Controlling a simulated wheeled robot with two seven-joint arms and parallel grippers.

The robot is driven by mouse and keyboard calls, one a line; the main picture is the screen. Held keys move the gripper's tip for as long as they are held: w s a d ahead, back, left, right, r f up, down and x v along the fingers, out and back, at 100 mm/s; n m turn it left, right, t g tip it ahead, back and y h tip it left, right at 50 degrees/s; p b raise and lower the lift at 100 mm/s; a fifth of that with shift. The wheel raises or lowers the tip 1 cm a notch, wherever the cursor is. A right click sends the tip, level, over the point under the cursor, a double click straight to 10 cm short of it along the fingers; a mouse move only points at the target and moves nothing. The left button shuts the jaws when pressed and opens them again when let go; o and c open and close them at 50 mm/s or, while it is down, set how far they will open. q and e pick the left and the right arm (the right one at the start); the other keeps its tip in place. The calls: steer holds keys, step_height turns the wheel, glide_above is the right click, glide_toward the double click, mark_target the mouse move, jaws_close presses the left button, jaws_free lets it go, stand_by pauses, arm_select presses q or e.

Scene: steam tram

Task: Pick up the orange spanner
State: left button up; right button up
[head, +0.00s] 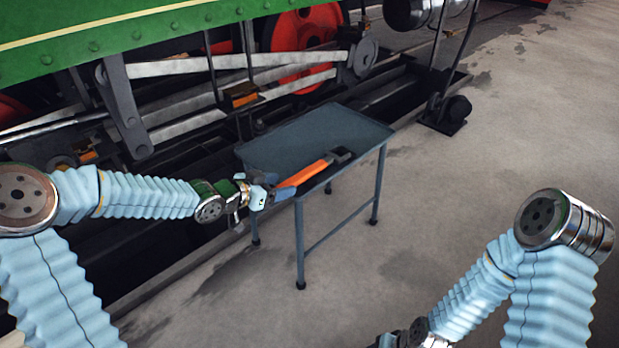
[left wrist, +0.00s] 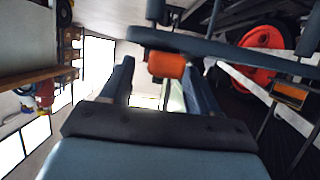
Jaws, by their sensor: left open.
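The orange spanner (head: 305,174) lies on the dark blue-grey table (head: 290,140) near its front edge, its dark jaw end pointing to the back right. The near end of its orange handle sticks out past the table's left front corner. My left gripper (head: 276,190) is at that handle end, open. In the left wrist view the spanner's orange end (left wrist: 167,65) shows between and beyond the two open fingers of my left gripper (left wrist: 166,72); contact cannot be told. Of my right gripper only a sliver (head: 384,342) shows at the bottom edge; its fingers are cut off.
The green steam tram (head: 120,40) with grey rods and red wheels (head: 305,35) stands close behind the table. A dark pit edge (head: 180,260) runs along it. The rest of the tabletop is bare.

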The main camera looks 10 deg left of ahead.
arm_select(q)
steer(key=shift+x, duration=1.25)
jaws_close()
